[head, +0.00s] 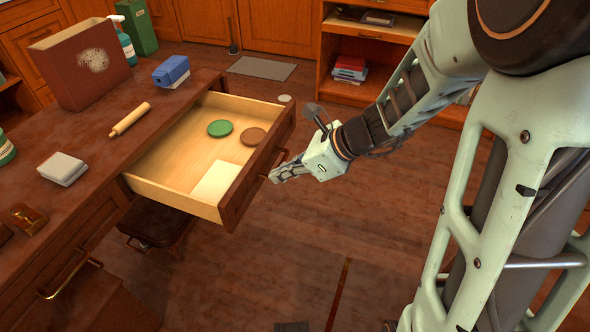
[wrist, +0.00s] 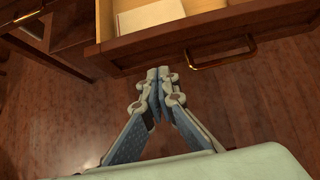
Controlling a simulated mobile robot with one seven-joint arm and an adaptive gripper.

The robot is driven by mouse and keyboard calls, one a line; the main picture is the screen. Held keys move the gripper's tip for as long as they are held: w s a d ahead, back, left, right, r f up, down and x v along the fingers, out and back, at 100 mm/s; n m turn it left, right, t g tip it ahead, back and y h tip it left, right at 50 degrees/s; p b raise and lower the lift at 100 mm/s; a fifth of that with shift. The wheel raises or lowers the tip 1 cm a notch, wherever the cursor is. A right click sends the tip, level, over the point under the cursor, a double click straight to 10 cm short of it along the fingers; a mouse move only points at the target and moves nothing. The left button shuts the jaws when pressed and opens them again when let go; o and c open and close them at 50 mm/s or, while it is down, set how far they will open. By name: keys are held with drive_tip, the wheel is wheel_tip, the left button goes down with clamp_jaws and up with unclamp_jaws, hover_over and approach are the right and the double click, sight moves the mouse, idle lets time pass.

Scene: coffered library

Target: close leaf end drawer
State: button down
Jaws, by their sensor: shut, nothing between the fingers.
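The open drawer (head: 176,180) sticks out of the dark wood desk in the head view. It holds a green disc (head: 220,128), a brown disc (head: 253,136) and a pale flat block or paper (head: 215,181). Its front carries a brass handle (wrist: 222,54), which shows in the wrist view right of my fingertips. My gripper (head: 273,177) is shut and empty, close to the outer face of the drawer front. In the wrist view my fingertips (wrist: 158,72) are at the drawer front's lower edge. I cannot tell whether they touch it.
The desk top (head: 95,150) holds a rolling pin (head: 130,119), a blue object (head: 171,71), a grey block (head: 61,168) and a dark red box (head: 82,64). A stool (head: 154,223) stands under the drawer. The floor right of the drawer is open.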

sight(249, 176)
drive_tip(key=a, duration=0.1)
drive_tip(key=w+a+f, duration=0.1)
drive_tip(key=a, duration=0.1)
drive_tip(key=a+b, duration=0.1)
drive_tip(key=shift+w+a+f, duration=0.15)
drive_tip(key=shift+w+a, duration=0.2)
drive_tip(key=shift+w, duration=0.05)
drive_tip(key=shift+a, duration=0.1)
drive_tip(key=shift+w+a, duration=0.1)
drive_tip(key=shift+a, duration=0.05)
drive_tip(key=w+a+p, duration=0.4)
drive_tip(key=a, duration=0.7)
drive_tip(key=w+a+p, duration=0.4)
drive_tip(key=a, duration=0.8)
drive_tip(key=shift+w, duration=0.2)
